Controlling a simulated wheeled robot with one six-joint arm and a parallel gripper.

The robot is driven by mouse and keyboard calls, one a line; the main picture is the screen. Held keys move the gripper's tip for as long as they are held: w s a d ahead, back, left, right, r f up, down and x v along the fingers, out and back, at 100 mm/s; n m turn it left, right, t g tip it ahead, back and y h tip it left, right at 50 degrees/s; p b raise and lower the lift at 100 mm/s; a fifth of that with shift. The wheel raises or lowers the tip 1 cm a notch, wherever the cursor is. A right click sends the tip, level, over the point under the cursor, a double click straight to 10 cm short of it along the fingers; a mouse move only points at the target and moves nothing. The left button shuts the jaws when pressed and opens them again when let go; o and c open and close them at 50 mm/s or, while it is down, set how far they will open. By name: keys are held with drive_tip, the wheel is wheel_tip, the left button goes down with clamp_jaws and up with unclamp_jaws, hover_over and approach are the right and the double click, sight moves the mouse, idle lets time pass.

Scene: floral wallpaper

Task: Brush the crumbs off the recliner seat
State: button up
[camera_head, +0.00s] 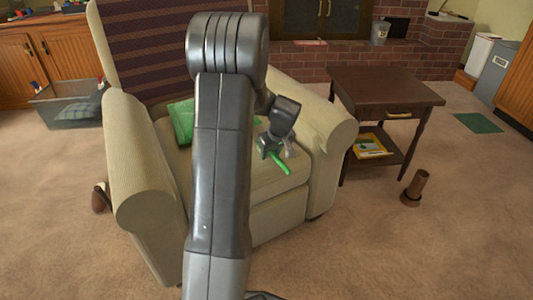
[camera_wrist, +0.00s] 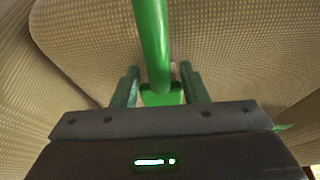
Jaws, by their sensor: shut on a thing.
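The beige recliner (camera_head: 130,165) faces my body, with a dark patterned cover on its back. My gripper (camera_head: 275,148) is low over the right part of its seat (camera_head: 262,183), beside the right armrest. It is shut on a green brush (camera_head: 279,163), whose green handle points down and right. In the wrist view, the handle (camera_wrist: 151,40) runs up from between the fingers of my gripper (camera_wrist: 161,88), with the woven seat cloth (camera_wrist: 235,45) beyond. I cannot make out the bristles or any crumbs. My arm hides the middle of the seat.
A green cushion-like thing (camera_head: 181,122) lies at the seat's back left. A dark side table (camera_head: 385,88) stands close to the right armrest, with a yellow tray (camera_head: 370,146) on its shelf. A brown cylinder (camera_head: 415,188) stands on the carpet at right.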

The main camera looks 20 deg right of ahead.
drive_tip(key=shift+a, duration=0.1)
drive_tip(key=shift+s+a+r, duration=0.1)
drive_tip(key=shift+s+a, duration=0.05)
drive_tip(key=shift+a, duration=0.65)
drive_tip(key=shift+s+a, duration=0.1)
drive_tip(key=shift+a, duration=0.65)
drive_tip(key=shift+s+a, duration=0.15)
drive_tip(key=shift+a, duration=0.75)
drive_tip(key=shift+s+a, duration=0.1)
drive_tip(key=shift+a, duration=0.8)
drive_tip(key=shift+s+a, duration=0.15)
drive_tip(key=shift+a, duration=0.95)
drive_tip(key=shift+s+a, duration=0.2)
drive_tip(key=shift+a, duration=0.9)
drive_tip(key=shift+s+a, duration=0.15)
drive_tip(key=shift+a, duration=0.95)
drive_tip(key=shift+r+p, duration=2.3)
drive_tip(key=shift+r, duration=0.6)
